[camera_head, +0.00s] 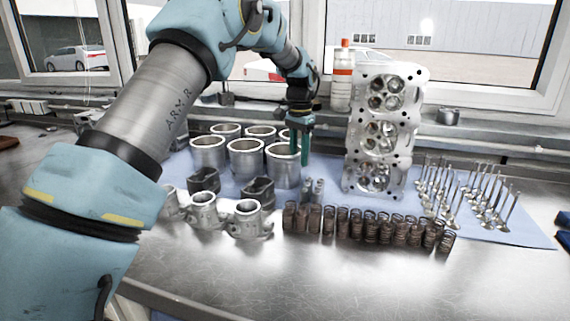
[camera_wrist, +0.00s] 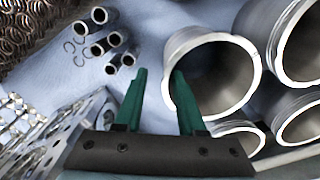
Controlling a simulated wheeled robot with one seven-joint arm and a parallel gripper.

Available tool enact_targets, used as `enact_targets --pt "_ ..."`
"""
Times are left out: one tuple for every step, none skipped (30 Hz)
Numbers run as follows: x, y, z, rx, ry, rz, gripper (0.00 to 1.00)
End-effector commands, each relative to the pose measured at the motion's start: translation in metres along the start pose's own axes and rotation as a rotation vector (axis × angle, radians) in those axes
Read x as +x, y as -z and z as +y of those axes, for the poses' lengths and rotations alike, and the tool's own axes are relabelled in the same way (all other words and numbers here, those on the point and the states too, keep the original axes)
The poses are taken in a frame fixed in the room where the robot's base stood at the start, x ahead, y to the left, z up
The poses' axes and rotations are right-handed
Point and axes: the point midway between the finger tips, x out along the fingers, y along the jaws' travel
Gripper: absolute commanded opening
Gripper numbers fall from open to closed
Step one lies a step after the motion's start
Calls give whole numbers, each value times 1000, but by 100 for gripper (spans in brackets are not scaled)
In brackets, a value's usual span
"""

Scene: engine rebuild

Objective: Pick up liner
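Several metal cylinder liners stand upright in two rows on the blue mat, open ends up. The front right liner (camera_head: 283,172) is under my gripper (camera_head: 300,158), whose green fingers point down at its rim. In the wrist view my gripper (camera_wrist: 159,73) is open, with nothing between its fingers that I can see held. The nearest liner (camera_wrist: 246,54) is at upper middle right. The right finger overlaps its opening and the left finger is outside it, so the fingers straddle the near wall. Whether they touch it, I cannot tell.
Valves (camera_head: 490,205) stand at far right. The bench front (camera_head: 400,285) is clear.

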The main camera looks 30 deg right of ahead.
Motion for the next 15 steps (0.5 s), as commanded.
enact_targets --pt "3 0 0 0 0 0 39" --pt "4 0 0 0 0 0 39" --pt "6 0 0 0 0 0 39" --pt "8 -1 -1 -1 0 -1 39" --pt "11 -1 -2 -1 -1 -2 39" --pt "15 -1 -3 -1 -1 -2 39" --pt "19 -1 -4 -1 -1 -3 39" --pt "23 -2 -5 -1 -1 -3 39" --pt "30 -2 -6 0 -2 -4 39" --pt "34 -2 -7 0 -1 -4 39" --pt "39 -2 -7 0 -1 -2 39" --pt "45 -2 -7 0 -1 -2 39" --pt "48 -2 -7 0 -1 -1 39" --pt "51 -2 -7 0 0 0 39" --pt "53 -2 -7 -1 0 0 39"
